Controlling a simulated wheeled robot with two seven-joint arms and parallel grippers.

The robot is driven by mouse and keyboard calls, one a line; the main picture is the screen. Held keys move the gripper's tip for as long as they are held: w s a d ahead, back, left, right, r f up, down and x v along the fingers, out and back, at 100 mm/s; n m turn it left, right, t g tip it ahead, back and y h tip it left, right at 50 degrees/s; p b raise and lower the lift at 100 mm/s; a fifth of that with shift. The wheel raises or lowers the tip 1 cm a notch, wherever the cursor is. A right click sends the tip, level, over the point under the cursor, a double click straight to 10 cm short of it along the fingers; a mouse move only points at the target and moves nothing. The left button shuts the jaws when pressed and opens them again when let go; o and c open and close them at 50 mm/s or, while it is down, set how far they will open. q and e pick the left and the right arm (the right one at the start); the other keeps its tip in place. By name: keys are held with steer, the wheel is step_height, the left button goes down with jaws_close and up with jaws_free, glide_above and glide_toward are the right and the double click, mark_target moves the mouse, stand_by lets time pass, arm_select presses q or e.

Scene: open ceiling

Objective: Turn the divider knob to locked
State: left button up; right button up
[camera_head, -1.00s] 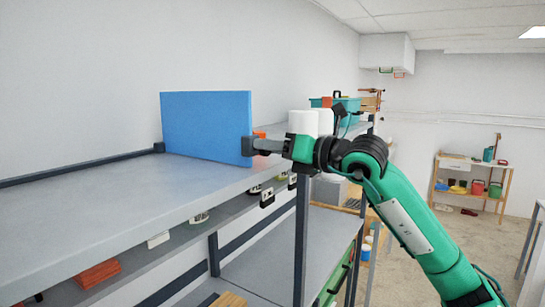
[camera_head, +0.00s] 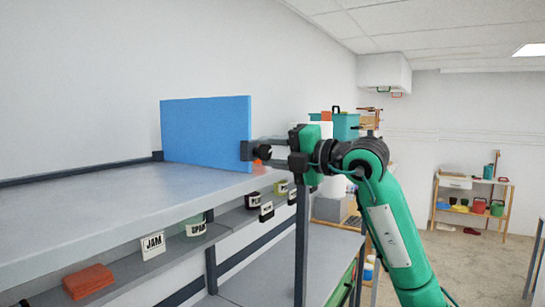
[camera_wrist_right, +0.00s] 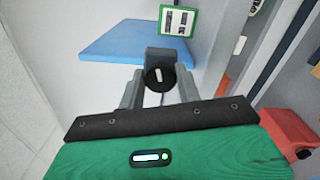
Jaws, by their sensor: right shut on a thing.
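The blue divider (camera_head: 205,133) stands upright on the grey shelf; it is also in the right wrist view (camera_wrist_right: 130,40). A dark block (camera_head: 246,150) is fixed at its right edge. The dark round knob (camera_head: 263,152) sticks out from this block. In the right wrist view the knob (camera_wrist_right: 160,76) shows a short white mark, nearly upright and slightly tilted. My right gripper (camera_head: 266,152) is shut on the knob, with one finger above and one below it in the head view. A green-framed sign (camera_wrist_right: 178,21) with dark symbols is beyond the knob. My left gripper is not in view.
The shelf top (camera_head: 90,205) is bare left of the divider. A lower shelf carries labels such as JAM (camera_head: 153,245) and orange blocks (camera_head: 88,281). A dark upright post (camera_head: 302,245) stands below my right gripper. Teal boxes (camera_head: 345,126) are behind my arm.

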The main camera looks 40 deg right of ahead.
steer(key=shift+m, duration=1.5)
steer(key=shift+b, duration=0.3)
steer(key=o, duration=0.9)
steer(key=shift+o, duration=0.2)
steer(key=shift+s+d+f, duration=0.1)
steer(key=shift+s+d, duration=0.1)
steer(key=shift+s, duration=0.15)
steer(key=b+v, duration=0.5)
steer(key=v, duration=0.8)
